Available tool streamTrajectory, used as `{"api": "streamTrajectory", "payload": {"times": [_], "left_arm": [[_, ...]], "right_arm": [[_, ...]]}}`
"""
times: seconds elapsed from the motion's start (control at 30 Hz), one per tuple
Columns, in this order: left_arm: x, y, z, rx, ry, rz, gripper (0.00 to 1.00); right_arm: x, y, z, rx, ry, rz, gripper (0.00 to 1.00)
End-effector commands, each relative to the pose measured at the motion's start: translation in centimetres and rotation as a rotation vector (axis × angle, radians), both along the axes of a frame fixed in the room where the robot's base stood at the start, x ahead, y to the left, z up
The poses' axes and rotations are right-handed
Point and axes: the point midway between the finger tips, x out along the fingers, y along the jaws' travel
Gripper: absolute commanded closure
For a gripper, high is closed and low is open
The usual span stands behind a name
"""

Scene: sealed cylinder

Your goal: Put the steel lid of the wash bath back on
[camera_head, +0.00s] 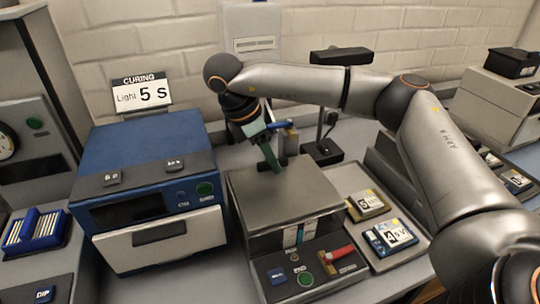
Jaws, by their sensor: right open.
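The wash bath (270,244) is a grey box in the middle of the bench, with a control panel at its front. Its steel lid (290,198) shows as a flat grey plate over the top of the box. It looks level; I cannot tell whether it is fully seated. My left gripper is out of view.
A blue curing box (145,150) with a "Light 5 s" sign (142,93) stands left. A tray (402,258) with labelled cards lies right of the bath, near my right arm. A black stand (322,152) is behind. A blue rack (36,229) sits far left.

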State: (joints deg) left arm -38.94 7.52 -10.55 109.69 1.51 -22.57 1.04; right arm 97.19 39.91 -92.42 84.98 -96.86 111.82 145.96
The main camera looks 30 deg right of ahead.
Motion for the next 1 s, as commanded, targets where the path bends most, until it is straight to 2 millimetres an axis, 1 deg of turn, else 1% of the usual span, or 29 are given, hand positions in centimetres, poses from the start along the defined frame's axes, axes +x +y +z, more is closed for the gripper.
{"api": "streamTrajectory", "payload": {"times": [0.13, 0.2, 0.23, 0.27, 0.3, 0.4, 0.5, 0.6, 0.7, 0.83, 1.0], "left_arm": [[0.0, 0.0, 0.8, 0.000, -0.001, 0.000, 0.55], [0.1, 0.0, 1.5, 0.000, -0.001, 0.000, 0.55], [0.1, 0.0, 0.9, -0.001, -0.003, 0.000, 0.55], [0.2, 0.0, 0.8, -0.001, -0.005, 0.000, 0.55], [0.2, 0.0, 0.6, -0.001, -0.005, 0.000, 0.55], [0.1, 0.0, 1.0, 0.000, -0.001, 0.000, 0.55], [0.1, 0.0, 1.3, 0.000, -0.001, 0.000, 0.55], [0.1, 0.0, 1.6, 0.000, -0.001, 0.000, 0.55], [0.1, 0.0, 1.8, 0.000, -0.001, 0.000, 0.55], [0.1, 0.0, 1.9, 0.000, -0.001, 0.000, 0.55], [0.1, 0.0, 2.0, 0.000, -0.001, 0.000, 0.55]], "right_arm": [[0.0, 0.0, 0.8, 0.000, -0.001, 0.000, 0.52], [0.0, 0.0, 1.6, 0.000, -0.001, 0.000, 0.52], [0.2, 0.4, 1.7, 0.000, -0.003, 0.001, 0.52], [0.2, 0.6, 2.2, 0.001, -0.004, 0.002, 0.52], [0.3, 1.0, 3.1, 0.001, -0.005, 0.003, 0.52], [0.6, 1.8, 5.7, -0.002, -0.006, 0.003, 0.52], [0.8, 2.6, 7.8, -0.003, -0.006, 0.002, 0.52], [0.9, 3.4, 9.5, -0.001, -0.004, 0.002, 0.52], [1.0, 3.9, 10.9, -0.001, -0.004, 0.001, 0.52], [1.1, 4.4, 11.8, 0.000, -0.001, 0.002, 0.52], [1.1, 4.5, 12.1, 0.000, 0.000, 0.002, 0.52]]}}
